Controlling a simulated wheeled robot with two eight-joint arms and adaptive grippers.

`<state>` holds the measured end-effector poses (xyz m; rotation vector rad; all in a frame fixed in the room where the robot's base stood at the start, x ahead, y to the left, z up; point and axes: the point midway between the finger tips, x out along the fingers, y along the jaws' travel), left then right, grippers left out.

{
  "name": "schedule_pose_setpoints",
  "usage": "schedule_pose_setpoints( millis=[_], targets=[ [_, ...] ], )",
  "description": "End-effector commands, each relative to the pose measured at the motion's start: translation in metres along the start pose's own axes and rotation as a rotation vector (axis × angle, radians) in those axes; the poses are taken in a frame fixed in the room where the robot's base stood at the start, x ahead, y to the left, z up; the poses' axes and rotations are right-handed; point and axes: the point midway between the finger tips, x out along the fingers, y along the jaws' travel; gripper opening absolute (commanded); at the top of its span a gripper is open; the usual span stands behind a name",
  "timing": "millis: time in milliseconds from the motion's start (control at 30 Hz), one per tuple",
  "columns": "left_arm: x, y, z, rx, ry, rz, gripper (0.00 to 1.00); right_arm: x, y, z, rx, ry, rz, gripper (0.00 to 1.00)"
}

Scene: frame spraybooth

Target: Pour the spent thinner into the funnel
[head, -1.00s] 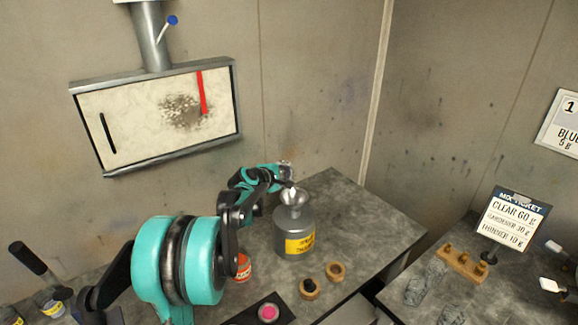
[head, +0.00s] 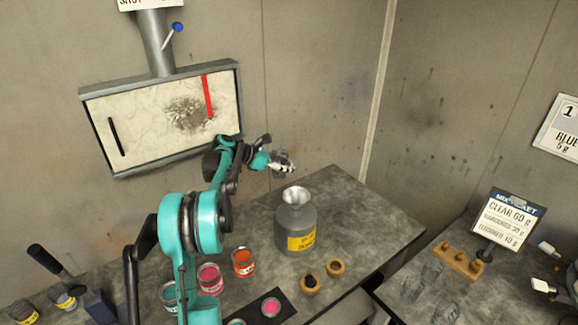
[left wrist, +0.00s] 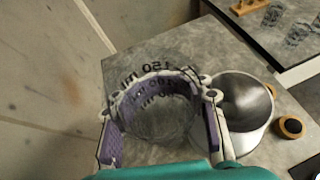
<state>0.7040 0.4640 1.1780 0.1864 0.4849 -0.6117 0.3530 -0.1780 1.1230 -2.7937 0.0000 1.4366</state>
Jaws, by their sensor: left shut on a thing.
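My left gripper (head: 270,160) is shut on a clear glass beaker (head: 284,164), held in the air just above and behind the funnel (head: 294,194). In the left wrist view, purple-padded fingers (left wrist: 160,140) flank the beaker (left wrist: 158,95), which has dark millilitre markings. I cannot tell whether liquid is in it or how far it tilts. The metal funnel sits in the top of a grey can (head: 293,222) with a yellow label. The funnel's open mouth also shows in the left wrist view (left wrist: 245,100), right of the beaker. My right gripper is not in view.
Orange (head: 243,262) and pink (head: 209,278) paint tins stand left of the can on the grey bench (head: 350,225). The framed filter panel (head: 160,115) is on the wall behind. The bench right of the can is clear.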

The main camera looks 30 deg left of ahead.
Motion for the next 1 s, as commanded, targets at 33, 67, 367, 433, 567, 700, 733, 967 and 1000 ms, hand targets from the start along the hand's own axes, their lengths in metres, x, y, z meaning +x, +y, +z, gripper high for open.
schedule_pose_setpoints(
  millis=[33,67,367,433,567,700,733,967,1000],
  targets=[
    [0.000,0.000,0.000,0.001,0.000,0.000,0.04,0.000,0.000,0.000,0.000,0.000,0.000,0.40],
    [0.000,0.000,0.000,0.001,0.000,0.001,0.04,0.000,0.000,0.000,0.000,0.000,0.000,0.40],
    [-0.008,0.001,0.015,0.002,0.000,0.001,0.04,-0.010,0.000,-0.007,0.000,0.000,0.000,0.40],
    [-0.012,0.001,0.022,0.003,0.000,0.001,0.04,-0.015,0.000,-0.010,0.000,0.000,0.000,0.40],
    [-0.018,0.001,0.033,0.003,0.000,0.002,0.04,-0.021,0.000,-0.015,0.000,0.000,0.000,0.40],
    [-0.020,0.001,0.036,0.003,0.000,0.002,0.04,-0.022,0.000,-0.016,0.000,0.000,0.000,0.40],
    [-0.020,0.001,0.036,0.003,0.000,0.002,0.04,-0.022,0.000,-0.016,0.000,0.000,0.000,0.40],
    [-0.019,0.001,0.035,0.003,0.000,0.002,0.04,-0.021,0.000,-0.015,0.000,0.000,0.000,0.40],
    [-0.019,0.001,0.035,0.003,0.000,0.002,0.04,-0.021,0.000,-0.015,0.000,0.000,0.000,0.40]
  ],
)
